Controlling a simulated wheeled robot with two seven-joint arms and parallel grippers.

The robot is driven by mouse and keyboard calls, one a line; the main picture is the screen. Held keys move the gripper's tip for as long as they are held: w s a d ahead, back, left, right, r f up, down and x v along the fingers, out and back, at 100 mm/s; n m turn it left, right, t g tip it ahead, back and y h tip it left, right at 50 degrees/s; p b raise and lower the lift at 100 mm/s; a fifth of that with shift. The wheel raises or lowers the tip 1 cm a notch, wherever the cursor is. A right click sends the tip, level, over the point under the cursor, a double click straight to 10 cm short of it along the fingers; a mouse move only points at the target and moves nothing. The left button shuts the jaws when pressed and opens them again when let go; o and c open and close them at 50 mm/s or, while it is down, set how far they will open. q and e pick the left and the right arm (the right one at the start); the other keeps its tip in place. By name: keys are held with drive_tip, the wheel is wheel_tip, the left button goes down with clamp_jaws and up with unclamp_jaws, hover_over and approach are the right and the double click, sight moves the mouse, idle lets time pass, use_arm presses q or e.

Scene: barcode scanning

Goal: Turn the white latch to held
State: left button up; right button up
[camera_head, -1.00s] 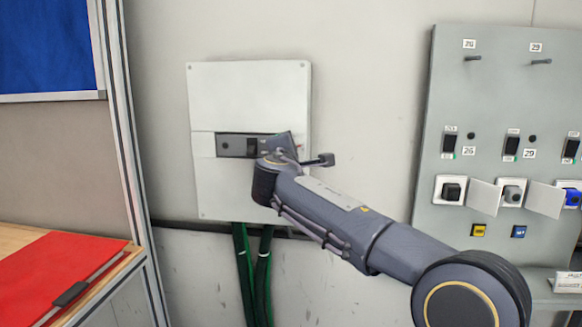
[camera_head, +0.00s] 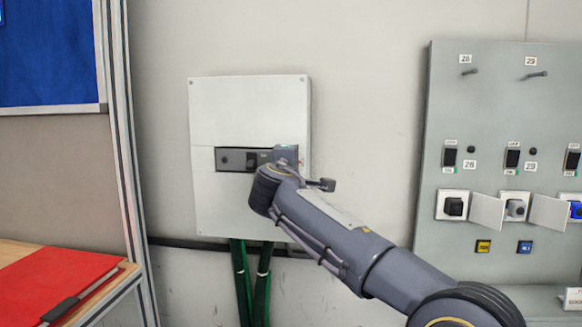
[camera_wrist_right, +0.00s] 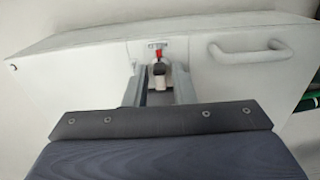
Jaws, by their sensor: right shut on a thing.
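In the right wrist view, a small white latch (camera_wrist_right: 159,70) with a red part (camera_wrist_right: 159,53) above it sits on the face of a white box (camera_wrist_right: 90,62). My right gripper (camera_wrist_right: 157,78) has its two fingers on either side of the latch, shut on it. The exact contact and the latch's turn angle are hard to tell. In the head view, my right gripper (camera_head: 286,155) is at the right end of the dark panel (camera_head: 232,160) on the white wall box (camera_head: 240,110). My arm hides the latch there. My left gripper is not in view.
In the right wrist view, a white handle (camera_wrist_right: 248,50) stands out right of the latch. A grey switch panel (camera_head: 500,120) with pegs and open socket covers is at the right. Green cables (camera_head: 262,280) hang below the box. A red folder (camera_head: 50,285) lies at lower left.

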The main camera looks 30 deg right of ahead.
drive_tip(key=o, duration=0.7)
drive_tip(key=b+v, duration=0.1)
drive_tip(key=v, duration=0.6)
drive_tip(key=shift+s+a, duration=0.2)
drive_tip(key=shift+s, duration=0.15)
